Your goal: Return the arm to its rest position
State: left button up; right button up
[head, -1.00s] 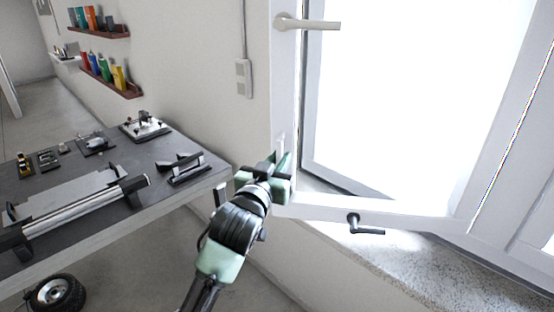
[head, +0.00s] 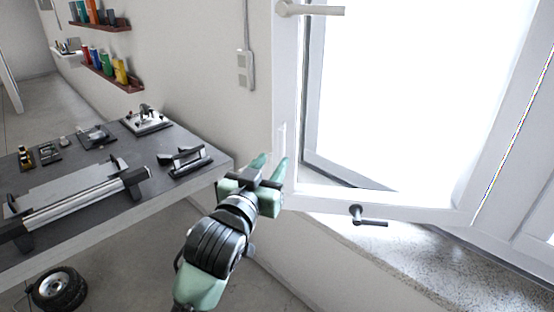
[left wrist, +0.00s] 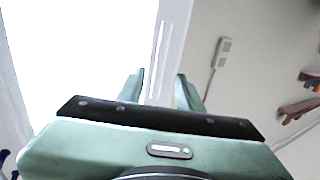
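My left gripper (head: 268,166) is in the middle of the head view, in front of the wall between the table and the window. My left arm comes up from the bottom of the head view. My right gripper shows in neither view.
A dark-topped table (head: 130,195) with several tools and devices stands at the left. A window (head: 400,110) with handles stands at the right, above a speckled sill (head: 440,270). A wheel (head: 59,289) lies below the table. Wall shelves (head: 115,80) hold bottles.

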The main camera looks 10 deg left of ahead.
pick_arm(q)
jog(key=shift+s+a, duration=0.1)
jog(key=shift+s, duration=0.3)
notch_tip(320, 180, down, 28)
jog(key=w+a+g+y, duration=0.2)
jog(key=w+g, duration=0.1)
jog(key=g, duration=0.2)
jog(key=s+a+f+g, duration=0.2)
jog(key=s+f, duration=0.3)
jog(key=f, duration=0.7)
jog(key=s+a+f+g, duration=0.2)
jog(key=s+f, duration=0.4)
jog(key=f, duration=0.6)
jog(key=s+a+f+g+y, duration=0.1)
jog(key=s+a+f+g, duration=0.1)
jog(key=s+f, duration=0.65)
jog(key=s+a+f+g, duration=0.2)
jog(key=s+f, duration=0.6)
jog(key=s, duration=0.2)
jog(key=s+a+f+g, duration=0.1)
jog(key=s+f, duration=0.3)
jog(key=s, duration=0.8)
jog(key=s+a+f+g, duration=0.2)
jog(key=s+a+f, duration=0.1)
jog(key=s, duration=1)
jog(key=shift+a+f+g+y, duration=0.3)
jog(key=shift+a+f+y, duration=0.1)
jog(key=shift+f, duration=0.25)
